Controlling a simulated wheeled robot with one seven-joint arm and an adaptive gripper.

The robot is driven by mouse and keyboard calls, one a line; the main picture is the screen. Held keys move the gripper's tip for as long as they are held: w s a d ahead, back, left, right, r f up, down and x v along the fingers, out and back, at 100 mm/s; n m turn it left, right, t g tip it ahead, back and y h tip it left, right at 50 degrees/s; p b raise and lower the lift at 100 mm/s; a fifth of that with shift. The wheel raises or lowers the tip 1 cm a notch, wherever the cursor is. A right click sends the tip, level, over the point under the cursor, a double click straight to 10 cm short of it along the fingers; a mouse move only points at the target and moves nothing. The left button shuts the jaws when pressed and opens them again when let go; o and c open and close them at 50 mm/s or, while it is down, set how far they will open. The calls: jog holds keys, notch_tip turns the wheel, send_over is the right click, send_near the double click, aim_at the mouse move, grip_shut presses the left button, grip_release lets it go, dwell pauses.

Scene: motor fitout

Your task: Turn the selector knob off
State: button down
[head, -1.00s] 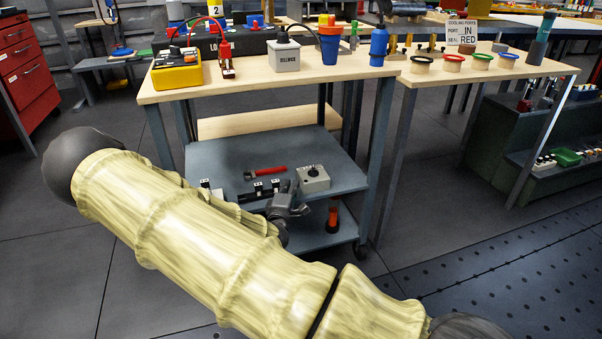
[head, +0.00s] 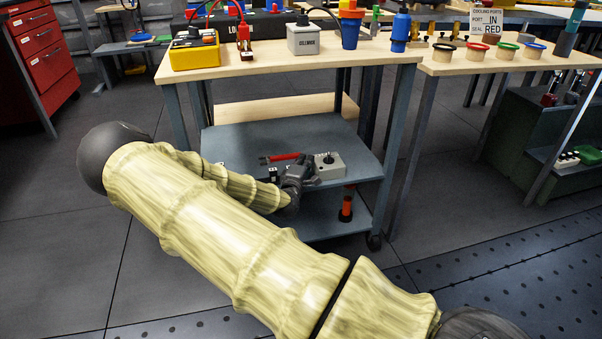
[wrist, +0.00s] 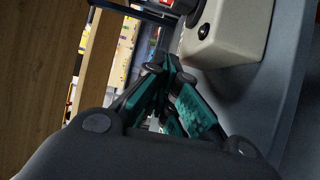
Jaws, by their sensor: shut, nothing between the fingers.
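The selector box (head: 328,168) is a small light grey box with a dark knob (head: 330,158) on top. It sits on the grey cart shelf, at the right. My gripper (head: 311,174) is just left of the box in the head view. In the wrist view its fingertips (wrist: 167,62) are together and empty, close beside the box. I cannot tell whether they touch it. The knob's setting is not readable.
A red-handled tool (head: 283,157) lies on the shelf (head: 245,140) behind my gripper. Dark blocks on the shelf are partly hidden by my arm. The wooden tabletop (head: 270,66) hangs above.

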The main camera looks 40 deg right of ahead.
aim_at(318, 166)
jog(key=shift+s+d+b, duration=0.6)
jog(key=shift+s+d, duration=0.75)
jog(key=shift+d, duration=0.2)
jog(key=shift+s+d, duration=0.1)
jog(key=shift+d, duration=0.05)
